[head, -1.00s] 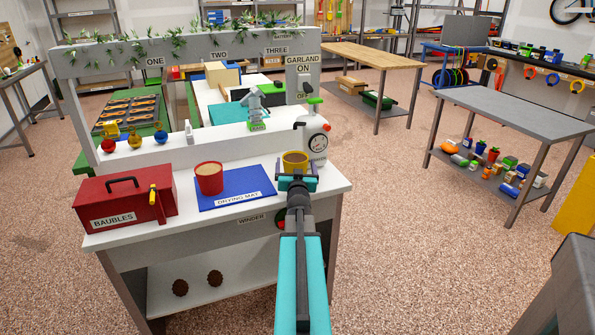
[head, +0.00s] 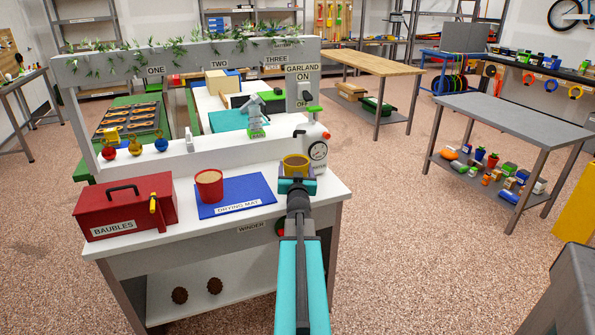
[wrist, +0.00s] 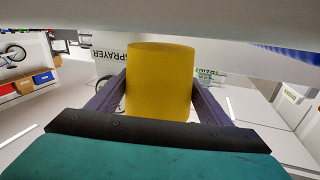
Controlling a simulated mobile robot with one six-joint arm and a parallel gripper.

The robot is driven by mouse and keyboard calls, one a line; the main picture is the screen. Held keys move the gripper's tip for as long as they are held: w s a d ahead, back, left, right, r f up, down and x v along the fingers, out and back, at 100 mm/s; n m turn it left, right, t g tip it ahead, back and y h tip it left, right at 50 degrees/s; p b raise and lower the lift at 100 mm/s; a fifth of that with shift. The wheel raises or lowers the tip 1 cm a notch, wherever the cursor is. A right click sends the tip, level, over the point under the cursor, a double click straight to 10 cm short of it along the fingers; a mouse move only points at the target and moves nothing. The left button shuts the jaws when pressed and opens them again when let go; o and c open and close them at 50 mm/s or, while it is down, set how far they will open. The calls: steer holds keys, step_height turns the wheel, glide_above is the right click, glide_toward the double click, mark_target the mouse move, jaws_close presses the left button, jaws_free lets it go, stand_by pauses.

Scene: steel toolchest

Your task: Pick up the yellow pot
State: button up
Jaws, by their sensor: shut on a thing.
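The yellow pot (head: 297,161) is at the right end of the white workbench top (head: 330,187), in front of the white sprayer (head: 316,147). Its brownish fill shows at the top in the head view. My gripper (head: 297,178) reaches it from the front. In the wrist view the yellow pot (wrist: 160,82) stands between the two fingers of my gripper (wrist: 160,100), which are shut on its sides. I cannot tell whether the pot's base touches the bench, as my gripper hides it.
A red pot (head: 209,186) stands on the blue drying mat (head: 262,189) to the left. A red baubles box (head: 110,212) is at the bench's left end. A white panel (head: 225,155) with a lever switch (head: 309,108) rises behind.

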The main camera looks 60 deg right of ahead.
mark_target(294, 168)
steer(key=shift+r, duration=0.85)
steer(key=shift+s+a+r, duration=0.1)
steer(key=shift+s+a, duration=0.05)
steer(key=shift+a, duration=0.05)
steer(key=v, duration=0.5)
steer(key=shift+a+r, duration=0.15)
steer(key=shift+a, duration=0.05)
steer(key=shift+a+r+p, duration=0.2)
steer(key=shift+p, duration=0.6)
steer(key=shift+s+a+r+p, duration=0.1)
steer(key=shift+s+a+p, duration=0.3)
steer(key=shift+p, duration=0.75)
steer(key=shift+w+a+p, duration=0.1)
steer(key=shift+w+p, duration=0.1)
steer(key=shift+p, duration=1)
steer(key=shift+a+p, duration=0.1)
steer(key=shift+p, duration=0.25)
steer(key=p, duration=0.3)
steer(key=shift+s+a, duration=0.25)
steer(key=shift+a, duration=0.15)
steer(key=a+p, duration=0.1)
steer(key=p, duration=0.4)
steer(key=shift+s+a+r, duration=0.1)
steer(key=shift+s, duration=0.3)
